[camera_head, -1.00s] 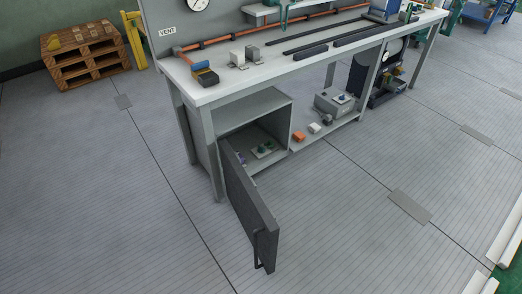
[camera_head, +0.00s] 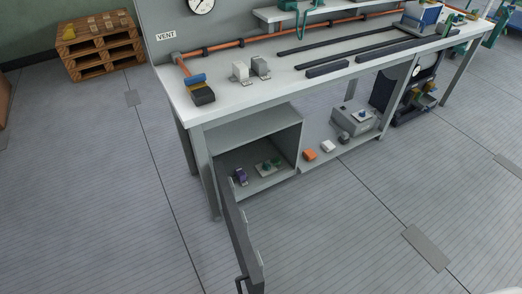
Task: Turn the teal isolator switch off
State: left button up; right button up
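Inside the open grey cabinet (camera_head: 262,127) under the workbench, a small pale plate with a teal-green knob (camera_head: 267,166) sits on the cabinet floor. It looks like the teal isolator switch, but it is too small to tell which way the knob is turned. A small purple-blue device (camera_head: 240,177) stands to its left, near the door. The dark grey cabinet door (camera_head: 241,240) stands open towards me, with a handle at its near end.
A wooden pallet stack (camera_head: 100,55) stands back left. The floor in front is clear.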

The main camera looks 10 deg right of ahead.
aim_at(266, 166)
jog(key=i+l+u, duration=0.2)
jog(key=l, duration=0.25)
jog(key=i+l+u, duration=0.15)
jog(key=l, duration=0.3)
jog(key=l+u, duration=0.2)
jog(key=l, duration=0.3)
jog(key=i+l+u, duration=0.15)
jog(key=l, duration=0.35)
